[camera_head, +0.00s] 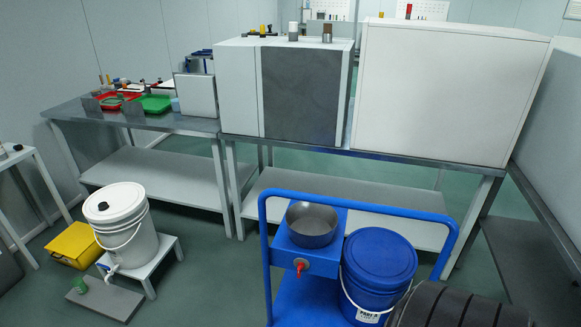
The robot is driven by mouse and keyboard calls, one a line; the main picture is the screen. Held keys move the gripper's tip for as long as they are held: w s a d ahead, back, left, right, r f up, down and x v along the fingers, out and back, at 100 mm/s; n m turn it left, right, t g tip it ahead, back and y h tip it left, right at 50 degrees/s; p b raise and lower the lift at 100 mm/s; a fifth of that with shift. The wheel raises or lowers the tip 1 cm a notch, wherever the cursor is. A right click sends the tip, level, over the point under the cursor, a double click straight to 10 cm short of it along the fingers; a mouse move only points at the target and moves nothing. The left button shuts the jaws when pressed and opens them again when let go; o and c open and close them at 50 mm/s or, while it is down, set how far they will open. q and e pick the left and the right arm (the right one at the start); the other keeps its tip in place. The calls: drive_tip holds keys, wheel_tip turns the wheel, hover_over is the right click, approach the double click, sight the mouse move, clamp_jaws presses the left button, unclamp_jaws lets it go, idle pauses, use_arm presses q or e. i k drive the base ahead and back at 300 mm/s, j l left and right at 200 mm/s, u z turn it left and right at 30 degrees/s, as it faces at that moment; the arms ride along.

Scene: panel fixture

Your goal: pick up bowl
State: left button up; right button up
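A round grey metal bowl (313,226) sits upright in the top of a blue box (288,250) with a red tap on its front. The bowl's rim and inside show, and it looks empty. The box is on a blue cart (303,310) in the lower middle of the head view. Neither of my grippers shows in this view, so nothing of mine is seen touching the bowl.
A blue lidded bucket (377,268) stands close to the right of the bowl. The cart's blue rail (361,205) passes behind both. A white bucket (123,222) stands on a low stand at left. Metal tables (385,153) with large boxes stand behind.

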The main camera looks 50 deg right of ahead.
sight(310, 226)
drive_tip(key=i+z, duration=0.4)
drive_tip(key=i+j+z, duration=0.15)
drive_tip(key=i+z, duration=0.2)
drive_tip(key=i+j+z, duration=0.4)
drive_tip(key=i+l, duration=0.05)
drive_tip(key=l, duration=0.05)
